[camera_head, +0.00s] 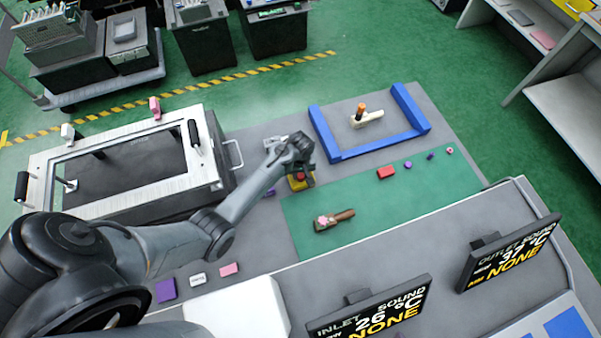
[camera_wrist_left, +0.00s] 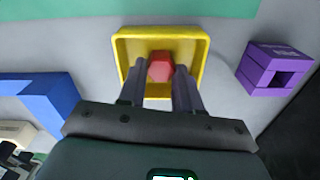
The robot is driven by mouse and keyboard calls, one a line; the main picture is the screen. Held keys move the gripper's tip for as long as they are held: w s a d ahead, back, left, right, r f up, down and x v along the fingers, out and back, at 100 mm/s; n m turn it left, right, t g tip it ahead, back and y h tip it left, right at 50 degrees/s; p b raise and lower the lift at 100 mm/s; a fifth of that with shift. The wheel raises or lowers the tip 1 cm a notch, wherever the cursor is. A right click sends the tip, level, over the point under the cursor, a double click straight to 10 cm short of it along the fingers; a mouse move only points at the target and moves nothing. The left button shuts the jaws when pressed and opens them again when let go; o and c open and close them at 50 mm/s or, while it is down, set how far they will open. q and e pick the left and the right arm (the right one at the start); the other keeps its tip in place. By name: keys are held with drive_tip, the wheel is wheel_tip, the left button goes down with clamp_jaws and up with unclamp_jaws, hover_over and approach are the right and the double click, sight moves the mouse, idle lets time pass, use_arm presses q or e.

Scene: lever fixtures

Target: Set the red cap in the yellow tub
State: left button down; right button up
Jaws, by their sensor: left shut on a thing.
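The red cap (camera_wrist_left: 161,67) is between the two fingertips of my left gripper (camera_wrist_left: 161,88), which is shut on it. In the left wrist view the cap shows against the inside of the yellow tub (camera_wrist_left: 204,62), within its rim. I cannot tell whether the cap touches the tub's floor. In the head view, the left gripper (camera_head: 298,165) is over the yellow tub (camera_head: 301,184), and the red cap (camera_head: 300,176) shows just under it. The fingers partly hide the tub's near side. My right gripper is not in view.
A purple block (camera_wrist_left: 275,68) stands beside the tub in the left wrist view. A blue frame (camera_head: 342,154) with a lever fixture (camera_head: 367,119) is at the back. The green mat (camera_head: 352,190) carries a brown-handled piece (camera_head: 334,220), a red block (camera_head: 386,172) and small parts.

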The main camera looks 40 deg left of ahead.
sight(301, 175)
use_arm(q)
drive_tip(key=shift+f, duration=0.1)
drive_tip(key=c, duration=1.1)
unclamp_jaws()
drive_tip(key=shift+o, duration=0.2)
wheel_tip(301, 175, up, 11)
drive_tip(key=p, duration=0.3)
drive_tip(key=s+d+r+m+t, duration=0.1)
drive_tip(key=s+d+r+m, duration=0.2)
drive_tip(key=s, duration=0.4)
drive_tip(key=s+d+r+m+t, duration=0.1)
drive_tip(key=s+d+r+m, duration=0.2)
drive_tip(key=s+r+m, duration=0.2)
drive_tip(key=s+d+r+m+t, duration=0.1)
drive_tip(key=s+d+r+m, duration=0.2)
drive_tip(key=s, duration=0.7)
drive_tip(key=shift+s+d+r+m+t, duration=0.3)
drive_tip(key=shift+d+r+m, duration=0.1)
drive_tip(key=shift+r+m, duration=0.25)
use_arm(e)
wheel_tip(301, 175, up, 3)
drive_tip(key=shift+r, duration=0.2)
use_arm(q)
drive_tip(key=shift+r, duration=0.1)
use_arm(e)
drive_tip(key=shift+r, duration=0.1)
